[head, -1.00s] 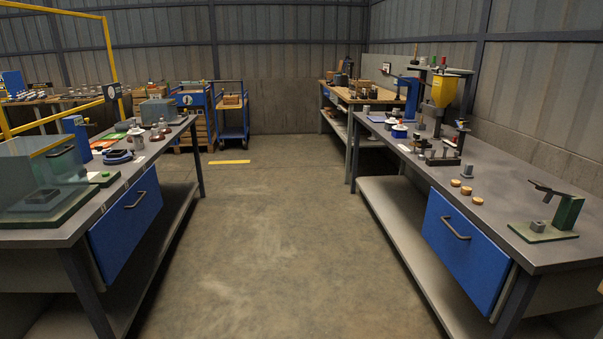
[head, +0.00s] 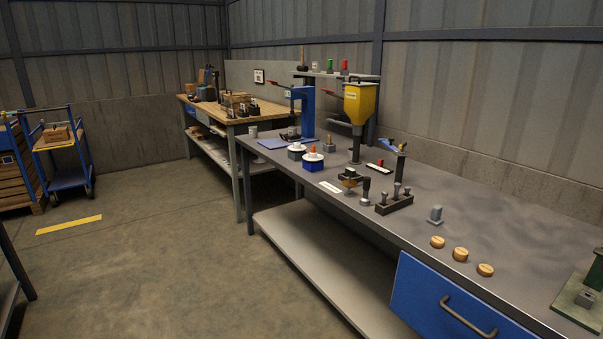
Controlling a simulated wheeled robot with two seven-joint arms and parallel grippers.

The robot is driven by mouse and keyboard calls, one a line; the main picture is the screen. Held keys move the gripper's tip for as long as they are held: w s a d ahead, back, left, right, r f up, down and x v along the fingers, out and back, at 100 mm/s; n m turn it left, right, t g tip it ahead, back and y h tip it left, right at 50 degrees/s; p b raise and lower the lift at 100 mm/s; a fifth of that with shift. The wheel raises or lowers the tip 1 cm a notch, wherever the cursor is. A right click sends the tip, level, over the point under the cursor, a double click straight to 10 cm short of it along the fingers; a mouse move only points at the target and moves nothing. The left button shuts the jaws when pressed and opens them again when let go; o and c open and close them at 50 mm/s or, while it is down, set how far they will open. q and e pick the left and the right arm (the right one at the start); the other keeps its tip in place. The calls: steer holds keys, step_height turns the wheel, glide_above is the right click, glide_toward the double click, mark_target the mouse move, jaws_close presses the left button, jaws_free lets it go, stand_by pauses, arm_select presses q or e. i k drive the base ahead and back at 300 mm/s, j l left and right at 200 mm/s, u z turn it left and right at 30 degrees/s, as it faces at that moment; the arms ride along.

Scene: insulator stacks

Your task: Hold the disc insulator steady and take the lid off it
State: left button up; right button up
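Two small round pieces with white tops stand close together on the right-hand grey bench, next to a blue mat. The farther one (head: 297,150) also looks white over blue. They are small here, and I cannot tell whether either is the disc insulator or has a lid on it. Neither of my grippers is in view.
The grey bench (head: 480,215) also carries a yellow hopper (head: 364,103), a blue press (head: 306,108), a dark peg block (head: 394,204) and three wooden discs (head: 461,254). A wooden-topped table (head: 215,106) stands beyond. A blue cart (head: 66,178) is at left.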

mark_target(312, 157)
steer(key=i+j+z, duration=0.15)
steer(key=j, duration=0.2)
steer(key=i+j+z, duration=0.15)
steer(key=j, duration=0.25)
steer(key=i+j+z, duration=0.1)
steer(key=j, duration=0.3)
steer(key=i+l, duration=0.05)
steer(key=i, duration=0.05)
